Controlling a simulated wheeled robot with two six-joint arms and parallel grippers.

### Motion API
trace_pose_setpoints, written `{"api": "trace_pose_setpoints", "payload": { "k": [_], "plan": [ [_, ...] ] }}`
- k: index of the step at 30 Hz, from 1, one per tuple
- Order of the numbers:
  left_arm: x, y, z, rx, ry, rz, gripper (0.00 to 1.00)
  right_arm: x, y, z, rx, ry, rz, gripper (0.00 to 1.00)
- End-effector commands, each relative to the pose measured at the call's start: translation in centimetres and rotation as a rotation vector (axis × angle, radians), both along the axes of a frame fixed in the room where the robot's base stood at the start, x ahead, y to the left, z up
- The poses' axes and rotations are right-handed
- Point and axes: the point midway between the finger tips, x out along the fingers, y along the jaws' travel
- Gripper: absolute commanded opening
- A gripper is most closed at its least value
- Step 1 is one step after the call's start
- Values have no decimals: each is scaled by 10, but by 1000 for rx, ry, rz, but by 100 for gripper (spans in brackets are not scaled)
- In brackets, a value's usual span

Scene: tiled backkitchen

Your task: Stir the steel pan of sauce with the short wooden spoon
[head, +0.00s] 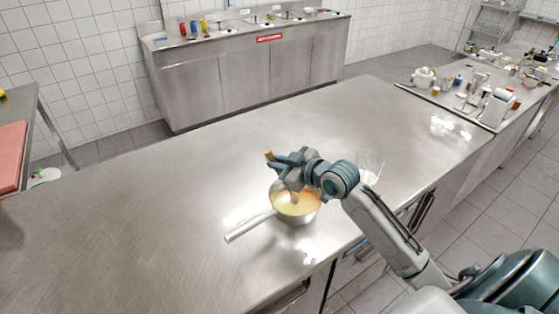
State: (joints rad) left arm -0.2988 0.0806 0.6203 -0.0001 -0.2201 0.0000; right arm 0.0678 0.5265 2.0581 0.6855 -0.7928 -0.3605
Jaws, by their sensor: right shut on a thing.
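The steel pan (302,219) stands on the steel counter, with its handle (250,225) pointing to the lower left. Orange-yellow sauce (300,206) shows inside it. My right gripper (284,172) is above the pan's back left rim and is shut on the short wooden spoon (268,154). The spoon's brown end sticks out at the upper left of the gripper. A pale part of it seems to reach down to the sauce below the gripper; its lower tip cannot be made out. My left gripper is not in view.
The steel counter (150,215) is clear to the left and behind the pan. A clear glass-like object (370,166) stands to the right, partly behind my right arm. Several small items crowd the far right counter (440,95).

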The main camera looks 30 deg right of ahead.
Motion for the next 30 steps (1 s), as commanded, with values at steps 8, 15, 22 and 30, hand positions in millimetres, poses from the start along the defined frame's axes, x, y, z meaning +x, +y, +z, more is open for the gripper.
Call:
{"api": "trace_pose_setpoints", "payload": {
  "k": [8,15,22,30],
  "plan": [
    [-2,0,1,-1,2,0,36,-4,0,0,0,-1,0,0],
    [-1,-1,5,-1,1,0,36,-3,1,5,2,-1,0,0],
    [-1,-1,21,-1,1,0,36,0,7,23,2,-2,0,0],
    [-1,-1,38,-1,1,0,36,4,15,43,3,-2,0,0]
  ]
}}
